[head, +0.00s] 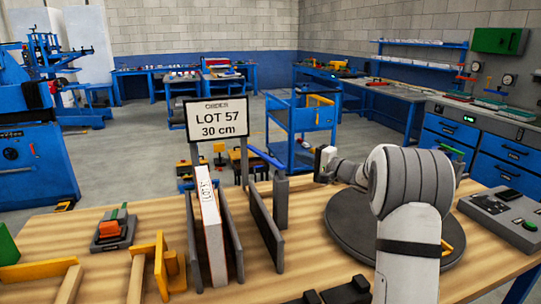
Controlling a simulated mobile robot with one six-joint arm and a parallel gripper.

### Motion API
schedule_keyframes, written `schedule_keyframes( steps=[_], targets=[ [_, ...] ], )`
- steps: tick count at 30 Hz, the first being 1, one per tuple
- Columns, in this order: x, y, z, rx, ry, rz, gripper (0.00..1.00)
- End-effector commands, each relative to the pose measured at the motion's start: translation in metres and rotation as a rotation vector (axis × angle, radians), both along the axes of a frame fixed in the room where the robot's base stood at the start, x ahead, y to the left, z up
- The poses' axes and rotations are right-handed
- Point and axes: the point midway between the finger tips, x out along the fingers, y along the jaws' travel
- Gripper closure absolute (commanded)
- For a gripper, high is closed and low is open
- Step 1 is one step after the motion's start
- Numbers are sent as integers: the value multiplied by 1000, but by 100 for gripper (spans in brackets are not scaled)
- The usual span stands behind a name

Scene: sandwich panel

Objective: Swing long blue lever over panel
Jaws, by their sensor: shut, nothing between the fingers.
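The long blue lever (266,158) sits at the top of a grey post in the fixture on the wooden bench. It slants from upper left down to the right, to the right of the panel and clear of its top edge. The sandwich panel (211,235), pale with brown edges and a label, stands upright between grey plates of the fixture. My gripper (322,164) is shut and empty, to the right of the lever's right end and apart from it. My arm partly hides the round grey turntable.
A sign (216,119) reading "LOT 57 30 cm" stands behind the panel. Yellow-and-wood clamps (150,263) and a device with orange and green parts (113,230) lie left. A grey control box (503,215) is at right. Bare bench shows in front of the turntable.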

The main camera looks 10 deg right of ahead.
Motion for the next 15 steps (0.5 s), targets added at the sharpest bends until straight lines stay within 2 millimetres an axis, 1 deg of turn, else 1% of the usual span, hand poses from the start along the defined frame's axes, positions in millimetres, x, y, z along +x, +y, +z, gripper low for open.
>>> schedule_keyframes(
  steps=[5, 8, 15],
  targets=[
    [7, 6, 0, -1, 1, 1, 100],
    [18, 17, 1, 1, -1, 3, 100],
    [58, 51, 1, 0, 0, 3, 100]
  ],
)
